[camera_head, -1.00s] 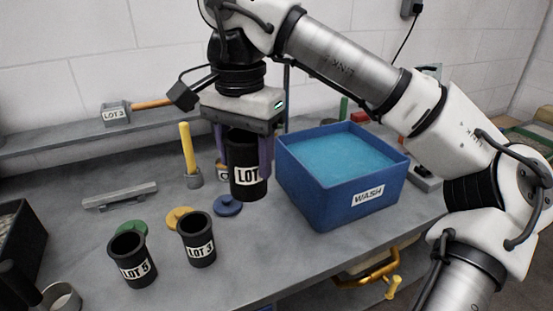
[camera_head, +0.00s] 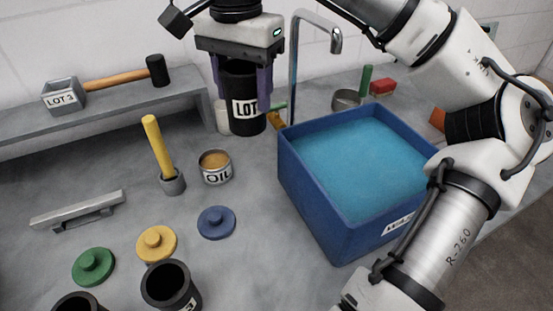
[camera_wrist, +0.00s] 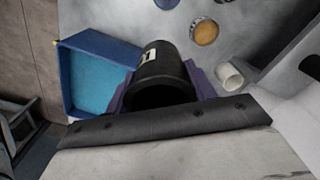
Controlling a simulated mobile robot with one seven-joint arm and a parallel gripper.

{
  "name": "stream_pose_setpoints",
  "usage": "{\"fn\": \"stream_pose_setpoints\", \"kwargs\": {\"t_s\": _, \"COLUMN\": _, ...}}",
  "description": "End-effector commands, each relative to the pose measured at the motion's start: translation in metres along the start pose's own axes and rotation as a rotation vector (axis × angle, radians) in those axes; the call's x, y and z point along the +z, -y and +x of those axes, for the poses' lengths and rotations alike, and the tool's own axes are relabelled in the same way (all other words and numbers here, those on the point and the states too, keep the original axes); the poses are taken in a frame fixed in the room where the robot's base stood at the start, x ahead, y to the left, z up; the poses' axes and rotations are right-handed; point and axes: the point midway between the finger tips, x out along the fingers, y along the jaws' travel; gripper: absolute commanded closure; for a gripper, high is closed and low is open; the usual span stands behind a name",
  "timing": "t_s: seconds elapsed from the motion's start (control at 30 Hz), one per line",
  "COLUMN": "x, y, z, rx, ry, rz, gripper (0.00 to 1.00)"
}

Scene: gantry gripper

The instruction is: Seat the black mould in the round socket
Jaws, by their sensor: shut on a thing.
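My gripper (camera_head: 243,88) is shut on a black mould (camera_head: 240,123), a cylinder with a white label reading "LOT". Its purple fingers clasp the mould's sides. The mould hangs upright above the bench, left of the blue wash tub (camera_head: 312,188). In the wrist view the mould (camera_wrist: 168,62) shows its dark open mouth between the fingers of my gripper (camera_wrist: 160,88). Two more black moulds stand at the front of the bench: one (camera_head: 172,287) and another (camera_head: 78,303), both cut by the lower edge. I cannot make out a round socket.
An oil tin (camera_head: 215,168), a white cup (camera_head: 222,116) and a yellow-handled tool (camera_head: 158,148) stand near the held mould. Green (camera_head: 93,267), yellow (camera_head: 156,245) and blue (camera_head: 217,223) lids lie in front. A tap (camera_head: 294,70) rises behind the tub. A mallet (camera_head: 120,78) lies on the shelf.

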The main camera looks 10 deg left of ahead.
Motion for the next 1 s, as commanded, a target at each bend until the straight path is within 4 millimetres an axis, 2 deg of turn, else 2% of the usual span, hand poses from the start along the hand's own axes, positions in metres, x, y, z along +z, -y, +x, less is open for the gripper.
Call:
{"fn": "stream_pose_setpoints", "kwargs": {"t_s": 0.17, "x": 0.001, "y": 0.0, "z": 0.026, "rx": 0.0, "ry": 0.005, "rz": -0.005, "gripper": 0.69}}
{"fn": "stream_pose_setpoints", "kwargs": {"t_s": 0.5, "x": 0.001, "y": -0.001, "z": 0.114, "rx": 0.001, "ry": 0.003, "rz": -0.003, "gripper": 0.69}}
{"fn": "stream_pose_setpoints", "kwargs": {"t_s": 0.6, "x": 0.001, "y": -0.001, "z": 0.136, "rx": 0.001, "ry": 0.004, "rz": -0.001, "gripper": 0.69}}
{"fn": "stream_pose_setpoints", "kwargs": {"t_s": 0.7, "x": 0.001, "y": 0.0, "z": 0.149, "rx": 0.001, "ry": 0.003, "rz": -0.001, "gripper": 0.69}}
{"fn": "stream_pose_setpoints", "kwargs": {"t_s": 0.87, "x": 0.001, "y": 0.0, "z": 0.162, "rx": 0.001, "ry": 0.002, "rz": 0.0, "gripper": 0.69}}
{"fn": "stream_pose_setpoints", "kwargs": {"t_s": 1.0, "x": 0.001, "y": 0.0, "z": 0.182, "rx": 0.0, "ry": 0.004, "rz": 0.0, "gripper": 0.69}}
